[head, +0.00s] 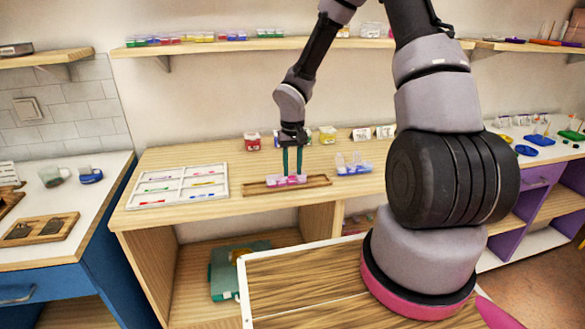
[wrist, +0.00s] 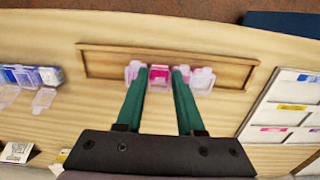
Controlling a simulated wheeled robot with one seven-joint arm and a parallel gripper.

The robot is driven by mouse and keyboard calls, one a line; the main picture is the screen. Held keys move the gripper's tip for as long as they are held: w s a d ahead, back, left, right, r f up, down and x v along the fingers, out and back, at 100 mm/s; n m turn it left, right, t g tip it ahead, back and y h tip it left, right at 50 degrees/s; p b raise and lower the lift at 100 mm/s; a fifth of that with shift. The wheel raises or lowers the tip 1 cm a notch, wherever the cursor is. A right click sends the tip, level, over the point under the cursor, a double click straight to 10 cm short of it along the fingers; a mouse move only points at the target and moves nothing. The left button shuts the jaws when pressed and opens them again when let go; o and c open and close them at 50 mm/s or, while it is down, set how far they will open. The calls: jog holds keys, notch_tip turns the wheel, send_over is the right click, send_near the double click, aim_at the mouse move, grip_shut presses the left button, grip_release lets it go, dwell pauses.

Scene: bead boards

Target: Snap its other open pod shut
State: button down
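A pink pod box (head: 287,181) sits in a shallow wooden tray (head: 318,182) on the wooden counter. In the wrist view the pink pod box (wrist: 159,74) has a darker pink middle pod. A clear pink lid (wrist: 203,80) stands out from its right end. Another pale part (wrist: 132,70) shows at its left end; I cannot tell whether that pod is open. My gripper (head: 292,172) points down over the box. In the wrist view my gripper (wrist: 161,72) has its green fingertips apart, one on each side of the middle pod. Whether they touch the box is unclear.
A blue pod box (head: 354,169) with raised clear lids stands right of the tray. A white sectioned board (head: 178,185) with small coloured pieces lies to the left. Small containers (head: 252,140) and cards stand along the back. Bare counter lies between board and tray.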

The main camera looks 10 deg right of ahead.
jog(key=shift+s+f+t, duration=0.25)
jog(key=shift+t, duration=0.15)
jog(key=shift+s+t, duration=0.1)
jog(key=shift+t, duration=0.2)
jog(key=c, duration=0.9)
grip_release()
jog(key=shift+o, duration=0.2)
jog(key=shift+r, duration=0.1)
notch_tip(320, 180, up, 10)
jog(key=s, duration=0.1)
jog(key=shift+s+r, duration=0.15)
jog(key=shift+r, duration=0.1)
